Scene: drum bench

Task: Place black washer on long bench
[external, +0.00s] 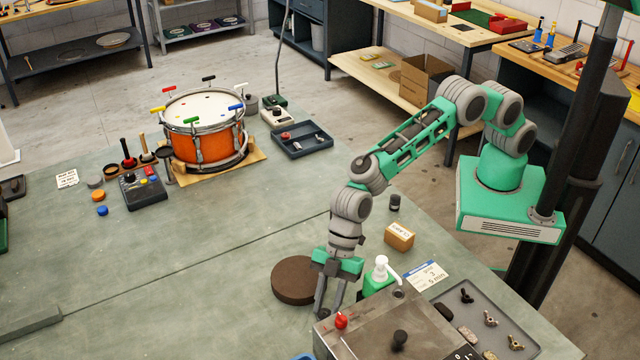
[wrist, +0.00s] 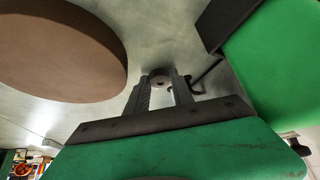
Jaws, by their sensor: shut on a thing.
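My gripper (external: 328,309) points down over the front right part of the long bench (external: 190,265), between a brown round disc and a metal box. In the wrist view, my gripper's fingers (wrist: 161,88) are closed on a small dark grey ring with a hole, which looks like the black washer (wrist: 160,76). The washer is too small or hidden to make out in the external view. I cannot tell whether it touches the bench surface.
The brown disc (external: 296,281) lies close left of my gripper. A green pump bottle (external: 379,276), a metal box (external: 385,330) and a tray of small parts (external: 485,322) stand to the right. An orange drum (external: 206,130) stands further back. The bench's middle is clear.

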